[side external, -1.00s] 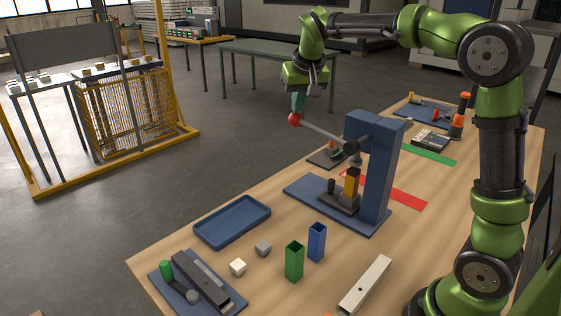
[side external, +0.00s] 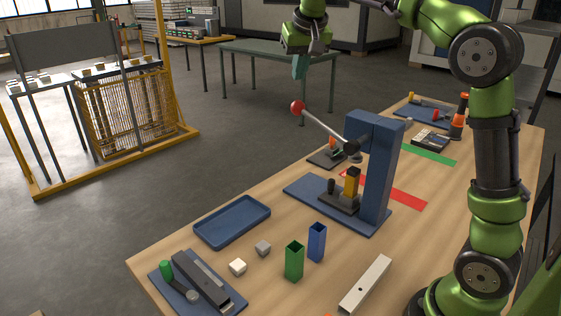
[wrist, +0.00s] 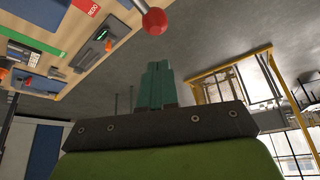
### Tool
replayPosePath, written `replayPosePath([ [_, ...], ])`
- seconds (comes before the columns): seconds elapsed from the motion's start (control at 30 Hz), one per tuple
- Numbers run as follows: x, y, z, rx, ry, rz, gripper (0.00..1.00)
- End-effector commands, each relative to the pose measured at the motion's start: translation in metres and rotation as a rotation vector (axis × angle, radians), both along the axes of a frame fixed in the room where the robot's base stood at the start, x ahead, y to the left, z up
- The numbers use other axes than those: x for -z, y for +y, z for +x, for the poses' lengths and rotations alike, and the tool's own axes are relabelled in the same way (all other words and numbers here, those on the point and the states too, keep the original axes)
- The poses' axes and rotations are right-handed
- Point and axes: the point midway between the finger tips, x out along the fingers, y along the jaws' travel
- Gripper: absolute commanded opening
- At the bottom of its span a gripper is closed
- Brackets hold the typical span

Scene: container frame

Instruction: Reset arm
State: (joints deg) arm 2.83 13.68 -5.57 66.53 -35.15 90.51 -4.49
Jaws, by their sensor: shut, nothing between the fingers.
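My gripper (side external: 299,68) is in the air above the left side of the bench, with its teal fingers together and nothing between them. It is apart from the red ball (side external: 298,107) at the end of the lever (side external: 325,130) on the blue press stand (side external: 374,165). The lever slopes up to the left from its pivot. In the wrist view my shut fingers (wrist: 157,72) point toward the red ball (wrist: 155,21), with a gap between them. A yellow block (side external: 352,181) stands in the dark fixture under the press.
The wooden bench (side external: 270,285) carries a blue tray (side external: 232,222), a green holder (side external: 294,261), a blue holder (side external: 317,242), small cubes and a clamp device (side external: 195,282). A green table (side external: 280,55) stands behind. The air around my gripper is clear.

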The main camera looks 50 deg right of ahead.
Motion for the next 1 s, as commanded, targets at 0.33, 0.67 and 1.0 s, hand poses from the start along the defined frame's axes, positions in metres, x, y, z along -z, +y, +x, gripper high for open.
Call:
replayPosePath([
  [0.33, -0.014, 0.0, 0.0, 0.001, 0.001, 0.001, 0.0],
  [0.67, 0.002, 0.002, 0.005, -0.024, -0.002, 0.003, 0.0],
  [1.0, 0.061, 0.06, -0.079, -0.164, -0.056, 0.157, 0.0],
])
